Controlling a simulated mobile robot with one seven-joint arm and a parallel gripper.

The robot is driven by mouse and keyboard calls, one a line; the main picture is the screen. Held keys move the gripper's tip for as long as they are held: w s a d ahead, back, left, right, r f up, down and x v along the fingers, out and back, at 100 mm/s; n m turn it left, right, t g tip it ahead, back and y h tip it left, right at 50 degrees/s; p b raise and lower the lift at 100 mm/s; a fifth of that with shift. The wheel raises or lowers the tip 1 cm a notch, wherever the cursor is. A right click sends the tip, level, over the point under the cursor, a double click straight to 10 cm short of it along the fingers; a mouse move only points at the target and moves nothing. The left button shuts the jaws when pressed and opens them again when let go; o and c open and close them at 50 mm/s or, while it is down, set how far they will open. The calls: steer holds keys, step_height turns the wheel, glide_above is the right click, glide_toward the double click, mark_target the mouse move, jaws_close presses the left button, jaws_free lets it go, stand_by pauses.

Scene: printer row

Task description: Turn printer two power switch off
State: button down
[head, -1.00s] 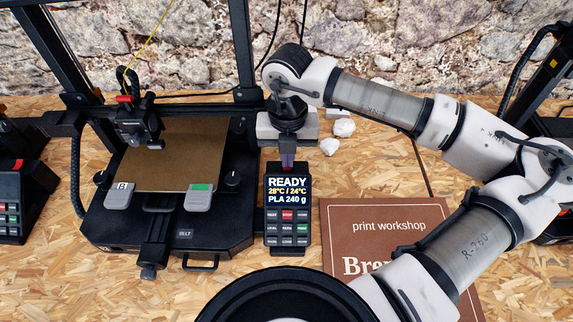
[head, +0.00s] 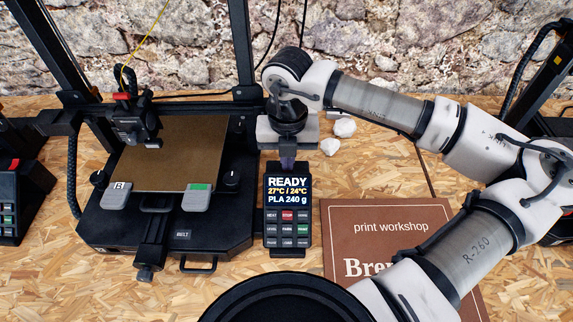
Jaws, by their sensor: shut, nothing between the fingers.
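The printer (head: 180,222) in front of me has a dark base, a brown bed and a label plate whose mark I cannot read surely. Its control box (head: 288,240) stands at its right, with the screen lit: "READY", 27°C / 24°C, PLA 240 g. My gripper (head: 287,163) points down at the top rear edge of this box, its narrow fingers together and empty. I cannot tell whether the fingertips touch the box. No power switch shows on this box; the gripper covers its top edge.
A brown "print workshop" book (head: 370,232) lies to the right of the box, partly under my arm. White stone-like lumps (head: 337,135) lie behind. Another control box (head: 22,195) with a red part on top stands at the left edge. A stone wall closes the back.

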steer(key=shift+f, duration=0.15)
steer(key=shift+r+p, duration=1.25)
steer(key=shift+r, duration=2.3)
